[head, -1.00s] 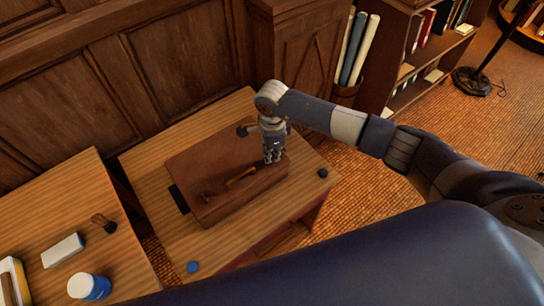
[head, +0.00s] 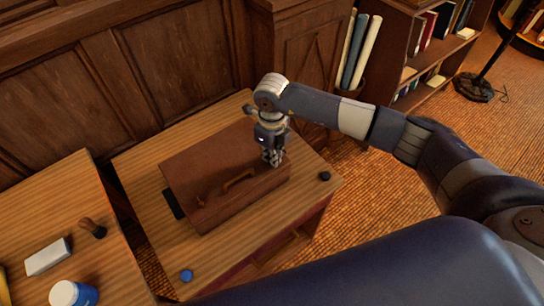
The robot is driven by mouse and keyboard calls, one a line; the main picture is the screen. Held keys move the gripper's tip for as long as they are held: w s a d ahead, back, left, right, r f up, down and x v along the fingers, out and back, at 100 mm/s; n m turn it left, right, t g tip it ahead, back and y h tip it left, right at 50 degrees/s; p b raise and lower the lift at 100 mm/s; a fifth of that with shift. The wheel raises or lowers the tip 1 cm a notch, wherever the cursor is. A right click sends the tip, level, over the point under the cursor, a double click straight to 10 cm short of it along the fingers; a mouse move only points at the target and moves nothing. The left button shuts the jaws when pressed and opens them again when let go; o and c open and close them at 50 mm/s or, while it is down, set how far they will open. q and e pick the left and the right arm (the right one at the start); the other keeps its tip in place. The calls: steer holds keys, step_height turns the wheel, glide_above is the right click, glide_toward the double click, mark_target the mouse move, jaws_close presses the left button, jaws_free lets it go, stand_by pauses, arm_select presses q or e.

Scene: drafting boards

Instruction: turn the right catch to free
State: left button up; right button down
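A brown case (head: 205,188) with a handle (head: 238,182) lies shut on a small wooden table (head: 145,155). My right gripper (head: 272,158) points down at the right part of the case, close to its top. The right catch is hidden behind or under the fingers. I cannot tell whether the fingers are open or shut, or whether they touch the catch. My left gripper is not in view.
A dark round knob (head: 325,176) and a blue disc (head: 186,276) are on the table. A second table at left holds a white block (head: 48,257), a brown-handled brush (head: 92,228) and a blue-and-white jar (head: 73,294). Wood panelling stands behind.

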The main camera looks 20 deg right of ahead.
steer(key=shift+m+b, duration=0.45)
steer(key=shift+m, duration=1.15)
steer(key=c, duration=1.7)
jaws_free()
steer(key=shift+r, duration=0.1)
step_height(320, 180, up, 12)
steer(key=shift+f, duration=0.1)
